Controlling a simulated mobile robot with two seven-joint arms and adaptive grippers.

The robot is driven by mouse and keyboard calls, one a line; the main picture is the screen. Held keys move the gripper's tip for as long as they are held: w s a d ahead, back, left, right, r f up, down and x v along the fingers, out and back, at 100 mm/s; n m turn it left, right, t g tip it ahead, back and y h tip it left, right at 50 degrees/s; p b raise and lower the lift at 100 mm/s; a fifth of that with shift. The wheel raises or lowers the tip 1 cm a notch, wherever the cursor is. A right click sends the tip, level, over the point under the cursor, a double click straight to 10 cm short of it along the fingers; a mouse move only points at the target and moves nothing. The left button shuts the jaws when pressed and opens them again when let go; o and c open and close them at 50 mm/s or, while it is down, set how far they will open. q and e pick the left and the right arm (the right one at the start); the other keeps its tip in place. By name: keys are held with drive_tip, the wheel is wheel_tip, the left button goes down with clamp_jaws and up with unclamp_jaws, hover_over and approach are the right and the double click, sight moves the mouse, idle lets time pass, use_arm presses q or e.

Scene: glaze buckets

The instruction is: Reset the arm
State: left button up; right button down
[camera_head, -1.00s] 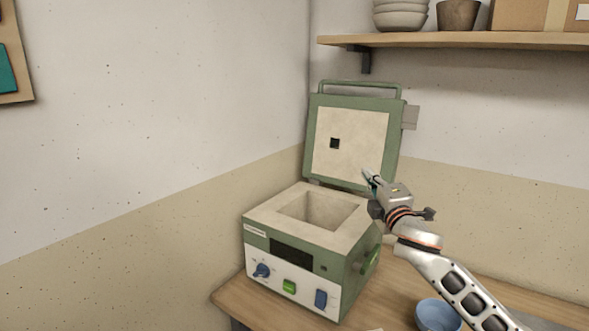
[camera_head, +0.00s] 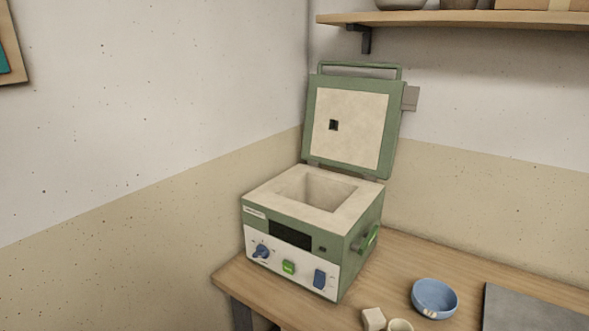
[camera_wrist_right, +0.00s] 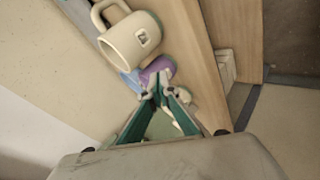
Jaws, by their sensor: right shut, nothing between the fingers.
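My right gripper (camera_wrist_right: 158,92) shows in the right wrist view with its two fingertips together and nothing between them. It is out of the head view, and my left gripper is in neither view. The green kiln (camera_head: 292,262) stands on the wooden table in the head view. Its lid (camera_head: 352,125) is raised, tilted back towards the wall, and its chamber (camera_head: 312,188) looks empty.
A blue bowl (camera_head: 434,300), a small pale block (camera_head: 373,319), a cream cup (camera_head: 400,325) and a grey slab (camera_head: 535,308) are on the table (camera_head: 420,258). A shelf (camera_head: 450,18) is above. The wrist view shows a cream mug (camera_wrist_right: 130,42) and a purple object (camera_wrist_right: 157,68).

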drive_tip(key=s+d+f+m+g, duration=0.1)
drive_tip(key=s+d+f+g, duration=0.15)
drive_tip(key=s, duration=0.55)
drive_tip(key=w+a+f+m+t+y, duration=0.2)
drive_tip(key=a+f+y, duration=0.4)
drive_tip(key=a+f, duration=0.6)
drive_tip(key=a+m+t, duration=0.1)
drive_tip(key=a+t, duration=0.1)
drive_tip(key=a, duration=0.1)
drive_tip(key=shift+a+f+y, duration=0.35)
drive_tip(key=shift+f+y, duration=0.05)
